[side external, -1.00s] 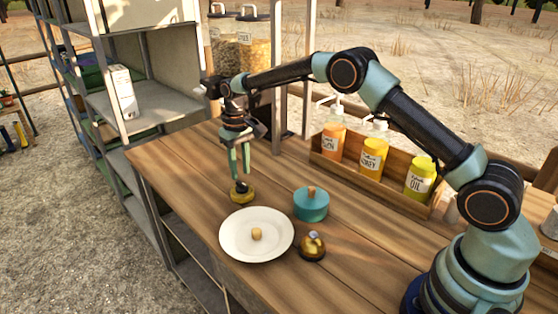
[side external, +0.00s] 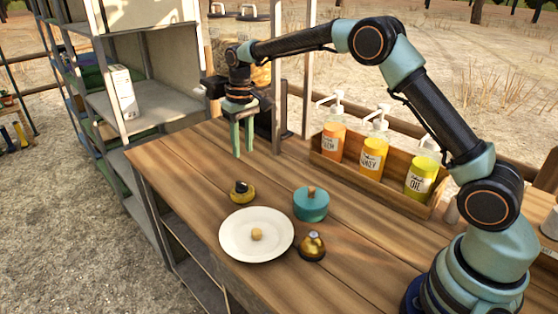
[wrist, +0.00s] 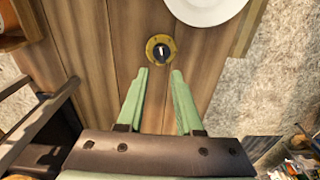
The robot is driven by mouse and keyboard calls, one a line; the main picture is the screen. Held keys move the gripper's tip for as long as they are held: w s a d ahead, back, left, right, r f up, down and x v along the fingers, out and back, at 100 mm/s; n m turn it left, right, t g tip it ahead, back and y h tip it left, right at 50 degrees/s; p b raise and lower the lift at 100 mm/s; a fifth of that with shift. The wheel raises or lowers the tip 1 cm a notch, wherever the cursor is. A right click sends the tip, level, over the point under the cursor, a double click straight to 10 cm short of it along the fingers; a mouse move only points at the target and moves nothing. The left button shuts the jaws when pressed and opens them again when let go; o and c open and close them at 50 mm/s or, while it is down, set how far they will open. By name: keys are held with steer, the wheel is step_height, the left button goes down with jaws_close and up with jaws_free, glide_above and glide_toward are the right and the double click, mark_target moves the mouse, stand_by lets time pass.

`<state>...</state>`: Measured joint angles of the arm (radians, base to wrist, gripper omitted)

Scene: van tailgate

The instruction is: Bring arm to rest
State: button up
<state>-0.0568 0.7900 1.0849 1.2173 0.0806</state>
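My gripper (side external: 243,153) is raised above the far end of the wooden table, pointing down, with its two green fingers apart and nothing between them. In the wrist view, my gripper (wrist: 160,72) also shows open and empty. A small brass and black round object (side external: 242,191) stands on the table below and nearer than the fingers, apart from them. It also shows just beyond the fingertips in the wrist view (wrist: 161,50).
A white plate (side external: 236,245) holds a small tan piece (side external: 257,234). A teal lidded pot (side external: 311,207) and a brass bell-like object (side external: 312,246) stand beside it. A wooden crate (side external: 398,193) holds pump bottles along the back edge. A shelf unit (side external: 158,101) stands left.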

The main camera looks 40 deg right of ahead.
steer(key=s+d+r+t, duration=0.1)
steer(key=s+r+t, duration=0.1)
steer(key=s+r, duration=0.55)
steer(key=s+d+r+t, duration=0.1)
steer(key=s, duration=0.8)
steer(key=s+d+r+t, duration=0.1)
steer(key=s+t, duration=0.1)
steer(key=s, duration=0.7)
steer(key=shift+s+r, duration=0.25)
steer(key=shift+r, duration=0.1)
